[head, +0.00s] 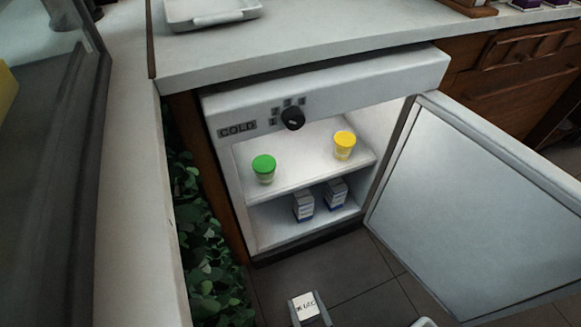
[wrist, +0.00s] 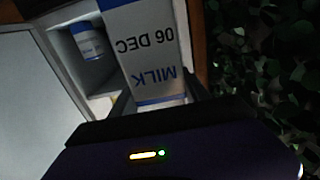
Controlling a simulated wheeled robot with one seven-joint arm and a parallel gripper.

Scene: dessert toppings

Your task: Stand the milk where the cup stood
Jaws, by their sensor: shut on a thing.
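My gripper (head: 308,310) is low in front of the open fridge in the head view. It is shut on a white milk carton (head: 305,305), whose label reads MILK and 06 DEC in the wrist view (wrist: 150,45). On the fridge's upper shelf stand a cup with a green lid (head: 264,169), at the left, and a cup with a yellow lid (head: 343,146), at the right. Two white and blue cartons stand on the lower shelf, a left one (head: 303,206) and a right one (head: 336,195). One blue and white carton (wrist: 89,41) shows in the wrist view.
The fridge door (head: 470,210) is swung wide open to the right. A leafy plant (head: 205,240) stands along the left of the fridge. A white tray (head: 212,11) sits on the counter (head: 320,40) above. The upper shelf has bare room between the cups.

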